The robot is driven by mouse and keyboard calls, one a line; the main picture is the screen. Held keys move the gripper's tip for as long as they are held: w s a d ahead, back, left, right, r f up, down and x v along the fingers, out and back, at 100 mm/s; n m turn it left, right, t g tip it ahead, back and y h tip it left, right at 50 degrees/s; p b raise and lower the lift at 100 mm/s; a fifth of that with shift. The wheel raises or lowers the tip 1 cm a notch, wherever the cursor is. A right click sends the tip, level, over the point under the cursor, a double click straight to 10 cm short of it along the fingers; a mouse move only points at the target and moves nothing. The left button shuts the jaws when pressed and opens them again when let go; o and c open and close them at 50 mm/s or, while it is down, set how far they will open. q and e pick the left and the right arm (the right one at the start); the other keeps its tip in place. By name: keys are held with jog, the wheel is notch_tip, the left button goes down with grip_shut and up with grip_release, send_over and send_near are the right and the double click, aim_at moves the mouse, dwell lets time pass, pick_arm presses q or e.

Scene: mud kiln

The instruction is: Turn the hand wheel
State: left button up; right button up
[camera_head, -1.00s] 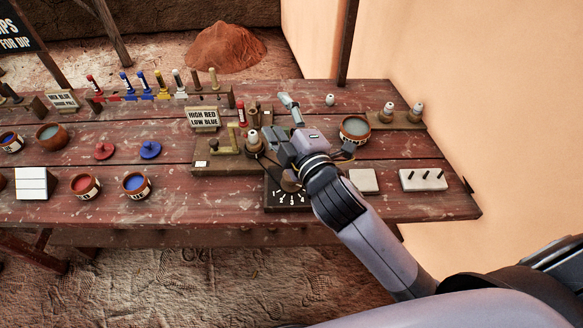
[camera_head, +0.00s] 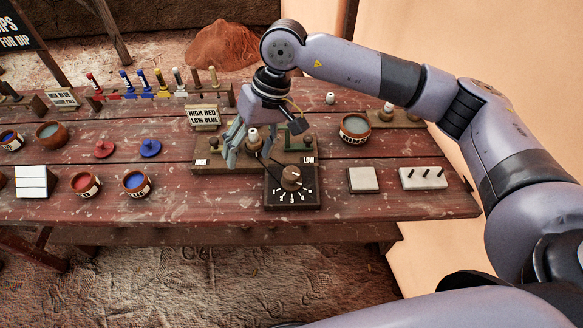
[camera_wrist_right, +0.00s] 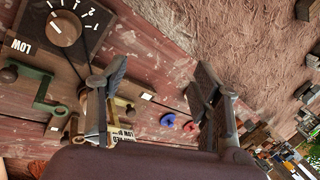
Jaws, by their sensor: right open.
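A round brown knob (camera_head: 291,178) stands on a dark dial plate (camera_head: 283,201) with white numbers, near the table's front edge. It is the closest thing to a hand wheel that I can make out. The knob also shows in the wrist view (camera_wrist_right: 64,27), at the upper left beside the word LOW. My right gripper (camera_head: 246,155) points down over the wooden board behind and left of the dial. Its fingers are apart in the wrist view (camera_wrist_right: 160,78), with nothing held between them. The gripper partly hides the board's fittings. My left gripper is out of view.
The wooden board (camera_head: 212,163) carries a white-topped post (camera_head: 253,136) close to the fingers. A sign (camera_head: 203,117) stands behind it. Red and blue lids (camera_head: 150,149) lie to the left. A pale tile (camera_head: 363,180) and a pegged block (camera_head: 423,178) lie right of the dial.

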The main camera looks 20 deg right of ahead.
aim_at(291, 172)
jog(key=w+d+r+n+t+h, duration=0.1)
jog(key=w+d+h, duration=0.3)
jog(key=d, duration=0.6)
jog(key=f+p, duration=0.1)
jog(key=f, duration=0.4)
jog(key=f+p, duration=0.2)
jog(key=f, duration=0.4)
jog(key=f+p, duration=0.2)
jog(key=f, duration=0.3)
jog(key=shift+s+a+f, duration=0.1)
jog(key=shift+s+f, duration=0.15)
jog(key=shift+f, duration=0.1)
jog(key=c, duration=1.2)
jog(key=shift+o, duration=0.2)
